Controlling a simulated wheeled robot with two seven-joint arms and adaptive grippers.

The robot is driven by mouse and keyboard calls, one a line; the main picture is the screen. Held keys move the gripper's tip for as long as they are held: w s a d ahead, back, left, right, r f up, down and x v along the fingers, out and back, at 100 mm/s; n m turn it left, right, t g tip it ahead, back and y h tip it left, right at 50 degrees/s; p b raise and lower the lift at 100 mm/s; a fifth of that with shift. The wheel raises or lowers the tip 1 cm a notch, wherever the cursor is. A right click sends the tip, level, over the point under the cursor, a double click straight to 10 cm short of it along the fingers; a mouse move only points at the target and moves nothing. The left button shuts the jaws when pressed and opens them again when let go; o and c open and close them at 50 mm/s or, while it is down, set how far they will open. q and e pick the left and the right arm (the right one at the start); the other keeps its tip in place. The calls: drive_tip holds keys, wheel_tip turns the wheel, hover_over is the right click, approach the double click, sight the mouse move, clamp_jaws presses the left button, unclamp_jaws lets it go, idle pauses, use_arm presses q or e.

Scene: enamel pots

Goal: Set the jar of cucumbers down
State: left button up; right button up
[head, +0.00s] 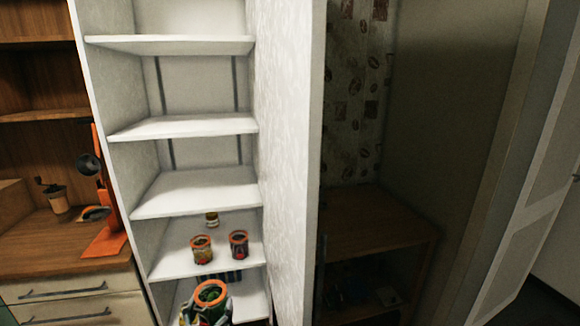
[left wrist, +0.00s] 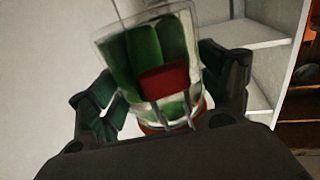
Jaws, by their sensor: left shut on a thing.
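The jar of cucumbers (left wrist: 148,62) is clear glass with green cucumbers inside and a red patch on its side. In the left wrist view it sits between the two dark fingers of my left gripper (left wrist: 168,92), which is shut on it. In the head view the jar (head: 211,293) shows its orange-rimmed lid at the bottom, in front of the white shelf unit, with my left gripper (head: 207,312) around it. Whether the jar's base touches a surface is hidden. My right gripper is out of view.
The white shelf unit (head: 197,125) has several levels. Upper shelves are empty.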

use_arm(q)
drive_tip(key=shift+a+r, duration=0.1)
drive_tip(key=shift+r, duration=0.25)
drive_tip(key=shift+a+r, duration=0.15)
idle(0.3)
drive_tip(key=s+f, duration=0.4)
drive_tip(key=f, duration=0.2)
drive_tip(key=shift+s+d+f, duration=0.2)
drive_tip(key=shift+s+f, duration=0.05)
drive_tip(key=shift+s, duration=0.1)
idle(0.7)
drive_tip(key=shift+a, duration=0.15)
idle(1.1)
